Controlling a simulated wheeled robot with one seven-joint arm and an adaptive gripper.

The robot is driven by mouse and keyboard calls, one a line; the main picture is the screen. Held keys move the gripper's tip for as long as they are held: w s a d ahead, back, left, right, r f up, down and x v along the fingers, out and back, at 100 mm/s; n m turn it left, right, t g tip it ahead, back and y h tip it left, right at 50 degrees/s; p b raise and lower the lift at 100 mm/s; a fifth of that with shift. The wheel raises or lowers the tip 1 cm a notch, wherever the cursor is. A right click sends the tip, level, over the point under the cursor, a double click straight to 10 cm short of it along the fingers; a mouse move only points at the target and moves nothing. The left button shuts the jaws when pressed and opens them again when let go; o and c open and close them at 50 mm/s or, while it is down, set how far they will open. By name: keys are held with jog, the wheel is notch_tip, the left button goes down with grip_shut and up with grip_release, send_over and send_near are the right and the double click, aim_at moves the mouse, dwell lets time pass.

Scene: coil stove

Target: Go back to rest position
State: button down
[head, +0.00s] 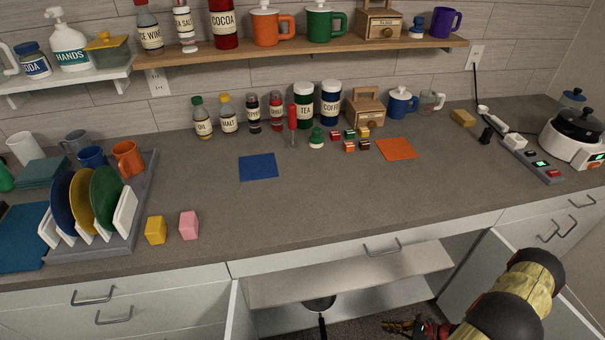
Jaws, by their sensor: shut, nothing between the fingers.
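My gripper (402,326) is at the bottom edge of the head view, low in front of the open lower cabinet. Its fingers are small and partly cut off by the frame, and they look shut with nothing held. My arm, yellow-brown and black, comes in from the lower right. The gripper is to the right of a dark pan (319,304) in the cabinet, apart from it in the picture. The pan's handle points toward the camera.
The cabinet doors stand open, the right one (483,279) near my arm. A shelf (350,274) crosses the cabinet. The counter (330,200) has a clear middle, with a dish rack (125,222), yellow block (156,230), pink block (189,225), and a cooker (572,138) at right.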

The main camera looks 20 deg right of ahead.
jog(key=w+a+r+n+g+h, duration=0.1)
jog(key=a+r+n+g, duration=0.3)
jog(key=r, duration=0.9)
jog(key=a+r+n+g, duration=0.1)
jog(key=a+r+n, duration=0.1)
jog(key=r+n, duration=0.8)
jog(key=w+a+r+n+g+h, duration=0.1)
jog(key=a+r+n+g, duration=0.15)
jog(key=r, duration=1.35)
jog(key=s+a+r+n+t+h, duration=0.2)
jog(key=a+r+n, duration=0.3)
jog(key=a+r, duration=0.4)
jog(key=s+a+r+n+t+h+p, duration=0.1)
jog(key=a+r+n+t+h, duration=0.2)
jog(key=r, duration=1.4)
jog(key=shift+s+a+r+n+t, duration=0.4)
jog(key=shift+a+n, duration=1.25)
jog(key=shift+a, duration=1.4)
jog(key=c, duration=2.6)
grip_release()
jog(key=o, duration=0.4)
